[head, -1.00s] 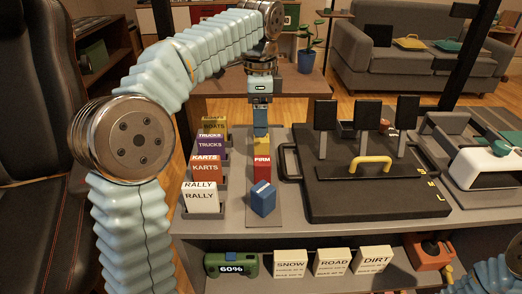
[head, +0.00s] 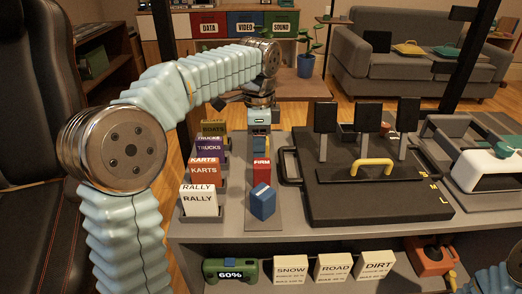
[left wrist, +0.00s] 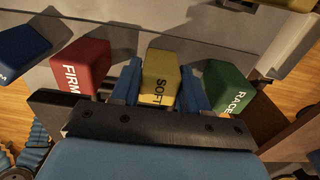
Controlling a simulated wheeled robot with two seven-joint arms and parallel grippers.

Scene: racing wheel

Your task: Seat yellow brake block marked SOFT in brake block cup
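The yellow block (left wrist: 161,80) marked SOFT stands between the red FIRM block and the green RACE block in the left wrist view. In the head view it is mostly hidden behind my left gripper (head: 260,148). In the left wrist view the two blue fingers of my left gripper (left wrist: 160,88) flank the yellow block, very close to its sides. Whether they press on it I cannot tell. I cannot clearly pick out the brake block cup; the black pedal board (head: 372,196) has upright pedals and a yellow handle. My right gripper is out of view.
The red FIRM block (head: 262,172) and a blue block (head: 262,203) stand in the same row, with a green RACE block (left wrist: 228,86) on the other side. Labelled cards (head: 199,200) stand in slots to the left. A white-and-grey unit (head: 486,170) is at the right.

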